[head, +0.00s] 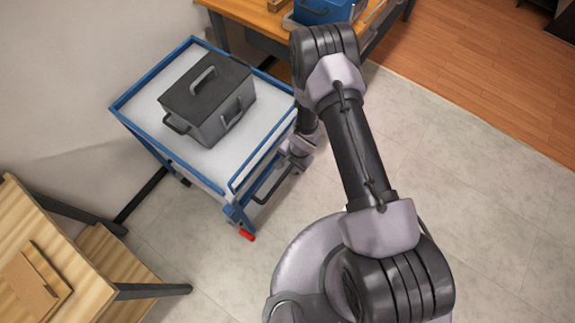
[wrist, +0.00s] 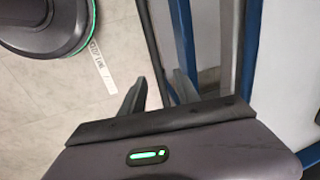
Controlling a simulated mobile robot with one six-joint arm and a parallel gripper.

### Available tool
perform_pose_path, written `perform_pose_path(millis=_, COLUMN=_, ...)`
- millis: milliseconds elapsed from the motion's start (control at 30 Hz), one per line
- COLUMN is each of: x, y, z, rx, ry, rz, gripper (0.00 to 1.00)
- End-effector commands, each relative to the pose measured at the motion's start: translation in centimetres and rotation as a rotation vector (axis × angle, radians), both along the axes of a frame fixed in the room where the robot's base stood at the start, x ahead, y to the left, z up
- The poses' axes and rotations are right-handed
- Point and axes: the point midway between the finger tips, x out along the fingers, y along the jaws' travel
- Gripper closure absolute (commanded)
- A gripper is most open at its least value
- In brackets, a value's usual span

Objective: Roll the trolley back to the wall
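The trolley (head: 150,82) has a blue frame and a pale top, and carries a dark grey lidded case (head: 207,92) with handles. It stands by the pale wall (head: 50,100); the gap behind it is hidden. Its dark push handle (head: 274,189) is on the near right side, and the bar (wrist: 148,35) also shows in the wrist view. My gripper (wrist: 159,78) is at this handle, its fingers apart with the bar running between them. I see small gaps beside the bar, no clear grip. In the head view the fingertips are mostly hidden.
A wooden workbench (head: 250,14) with a blue box (head: 325,8) stands beyond the trolley. A wooden table (head: 50,255) with a flat brown item is at lower left. A red pedal (head: 247,236) is at the trolley's near corner. Grey floor (head: 450,150) is clear at right.

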Motion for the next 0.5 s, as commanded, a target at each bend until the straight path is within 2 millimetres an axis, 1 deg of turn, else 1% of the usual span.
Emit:
perform_pose_path(millis=33, x=-0.1, y=-0.3, z=2.3, rx=0.000, ry=-0.001, rz=-0.001, gripper=0.62)
perform_pose_path(millis=100, x=-0.3, y=-0.6, z=4.7, rx=0.001, ry=-0.003, rz=0.000, gripper=0.62)
perform_pose_path(millis=200, x=-0.7, y=-1.1, z=7.7, rx=0.002, ry=-0.003, rz=0.001, gripper=0.62)
perform_pose_path(millis=333, x=-1.1, y=-1.5, z=10.2, rx=0.001, ry=-0.002, rz=0.001, gripper=0.62)
perform_pose_path(millis=400, x=-1.2, y=-1.6, z=11.0, rx=0.002, ry=-0.003, rz=0.002, gripper=0.62)
perform_pose_path(millis=500, x=-1.4, y=-1.7, z=11.4, rx=0.001, ry=-0.002, rz=0.003, gripper=0.62)
